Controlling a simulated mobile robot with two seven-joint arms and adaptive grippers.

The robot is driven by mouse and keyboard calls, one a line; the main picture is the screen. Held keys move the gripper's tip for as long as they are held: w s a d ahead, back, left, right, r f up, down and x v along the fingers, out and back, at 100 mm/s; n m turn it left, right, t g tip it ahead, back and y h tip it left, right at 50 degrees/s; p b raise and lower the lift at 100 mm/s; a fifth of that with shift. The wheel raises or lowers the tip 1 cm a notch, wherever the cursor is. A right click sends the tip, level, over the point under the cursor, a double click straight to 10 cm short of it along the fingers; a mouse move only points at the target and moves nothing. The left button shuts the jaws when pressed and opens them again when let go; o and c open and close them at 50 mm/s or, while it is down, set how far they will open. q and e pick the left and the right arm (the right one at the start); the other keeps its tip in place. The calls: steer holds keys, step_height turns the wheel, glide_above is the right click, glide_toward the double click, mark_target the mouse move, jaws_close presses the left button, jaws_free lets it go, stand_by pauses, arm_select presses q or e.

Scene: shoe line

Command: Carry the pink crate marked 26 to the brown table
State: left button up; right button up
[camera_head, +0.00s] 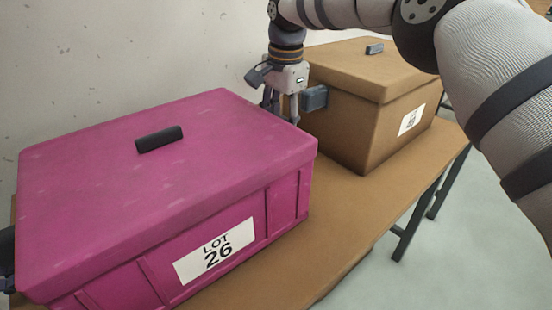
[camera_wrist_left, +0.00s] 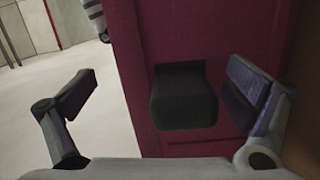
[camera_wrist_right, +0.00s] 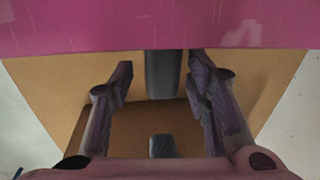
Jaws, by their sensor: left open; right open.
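The closed pink crate (camera_head: 170,150), labelled LOT 26 (camera_head: 215,250), sits on a tan-brown table (camera_head: 330,225). A dark bar lies on its lid (camera_head: 159,139). My right gripper (camera_head: 290,100) points down between the crate and a brown box. In the right wrist view the crate's edge (camera_wrist_right: 160,25) is at the top, and a dark handle (camera_wrist_right: 163,72) is between my open fingers. My left gripper (camera_wrist_left: 165,85) is open at the crate's left side, barely seen in the head view. A black side handle (camera_wrist_left: 185,95) is between its fingers, nearer the right one.
A brown lidded box (camera_head: 350,100) with a white label stands behind the pink crate on the same table, close to my right gripper. A pale wall (camera_head: 120,50) is behind on the left. Open floor (camera_head: 440,260) lies to the right. No second table is clearly visible.

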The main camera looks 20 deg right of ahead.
arm_select(q)
steer(key=s+a, duration=0.2)
steer(key=a, duration=0.9)
steer(key=shift+s+a+f, duration=0.15)
steer(key=shift+a, duration=0.25)
arm_select(e)
steer(key=shift+o, duration=0.2)
steer(key=o, duration=0.7)
steer(key=shift+o, duration=0.2)
step_height(320, 180, up, 12)
steer(key=s, duration=0.1)
steer(key=shift+s, duration=0.3)
